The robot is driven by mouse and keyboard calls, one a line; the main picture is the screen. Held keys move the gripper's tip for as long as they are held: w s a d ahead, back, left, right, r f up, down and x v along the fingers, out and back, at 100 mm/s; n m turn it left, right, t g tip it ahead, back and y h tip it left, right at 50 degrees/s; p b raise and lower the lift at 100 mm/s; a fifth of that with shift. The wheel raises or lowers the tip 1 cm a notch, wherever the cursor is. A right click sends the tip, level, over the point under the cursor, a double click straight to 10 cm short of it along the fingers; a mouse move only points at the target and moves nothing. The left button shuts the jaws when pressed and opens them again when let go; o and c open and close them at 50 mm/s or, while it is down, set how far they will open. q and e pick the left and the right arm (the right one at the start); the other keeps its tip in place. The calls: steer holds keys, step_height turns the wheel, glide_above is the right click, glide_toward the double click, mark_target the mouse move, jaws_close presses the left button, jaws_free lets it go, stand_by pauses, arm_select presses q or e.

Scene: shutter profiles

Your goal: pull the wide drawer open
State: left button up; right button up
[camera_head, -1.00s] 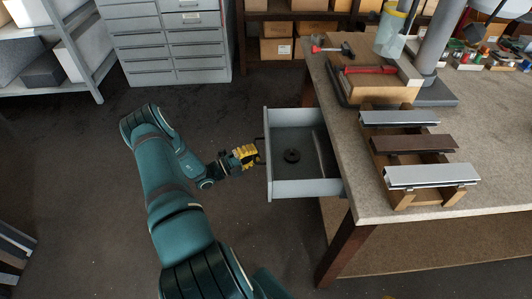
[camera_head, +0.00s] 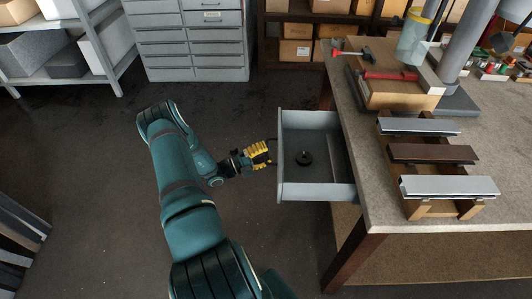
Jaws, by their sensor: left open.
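The wide grey drawer (camera_head: 318,192) is pulled out from under the workbench (camera_head: 385,219), on its left side. A black round object (camera_head: 304,158) lies inside it. The drawer's front panel faces left, with a dark handle at its outer face. My left gripper (camera_head: 268,155), with yellow fingers, is open at the handle, just left of the front panel. Whether the fingers touch the handle is too small to tell. My right gripper is not in view.
On the bench stand a wooden rack with three profiles (camera_head: 431,154), a wooden box (camera_head: 398,94) and red-handled tools (camera_head: 390,75). Grey drawer cabinets (camera_head: 193,47) and a shelf (camera_head: 107,65) stand at the back.

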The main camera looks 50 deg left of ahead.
arm_select(q)
steer(key=v, duration=1.1)
steer(key=shift+s, duration=0.4)
steer(key=shift+a, duration=0.1)
